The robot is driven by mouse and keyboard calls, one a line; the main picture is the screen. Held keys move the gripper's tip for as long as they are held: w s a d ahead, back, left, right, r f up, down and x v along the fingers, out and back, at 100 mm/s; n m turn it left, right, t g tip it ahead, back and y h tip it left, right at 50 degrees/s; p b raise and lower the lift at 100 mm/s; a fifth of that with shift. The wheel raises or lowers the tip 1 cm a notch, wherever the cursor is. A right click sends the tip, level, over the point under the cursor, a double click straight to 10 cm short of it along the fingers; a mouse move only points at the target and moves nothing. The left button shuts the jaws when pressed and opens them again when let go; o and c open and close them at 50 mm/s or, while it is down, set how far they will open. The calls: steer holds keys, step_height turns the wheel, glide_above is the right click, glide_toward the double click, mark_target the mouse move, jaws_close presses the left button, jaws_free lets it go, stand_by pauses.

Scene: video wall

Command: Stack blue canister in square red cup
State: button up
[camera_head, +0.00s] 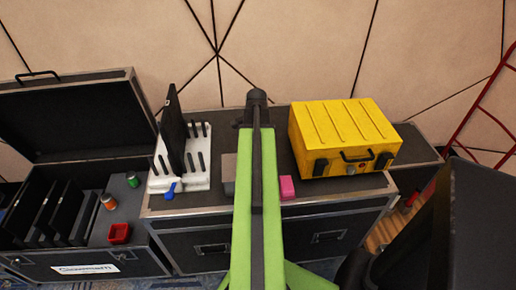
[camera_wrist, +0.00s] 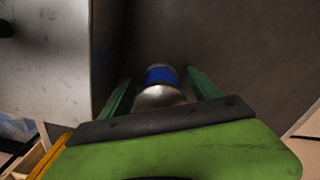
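A blue canister (camera_wrist: 161,75) with a silvery rounded end shows in the wrist view, between the two green fingers of my gripper (camera_wrist: 160,80). The fingers are spread, with a narrow gap visible on each side of the canister. I cannot tell how far the fingertips reach past it. In the head view my green arm hides the gripper and the canister. The square red cup (camera_head: 119,233) stands open on the left case, near its front right corner, and looks empty.
An orange canister (camera_head: 109,202) and a green canister (camera_head: 133,180) stand behind the cup. A white rack (camera_head: 180,182) with a blue piece (camera_head: 170,191), a pink block (camera_head: 287,188) and a yellow case (camera_head: 342,135) sit on the middle case. A grey panel (camera_wrist: 50,60) rises left in the wrist view.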

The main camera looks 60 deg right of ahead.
step_height(320, 180, up, 13)
steer(key=p, duration=1.2)
steer(key=shift+f, duration=0.3)
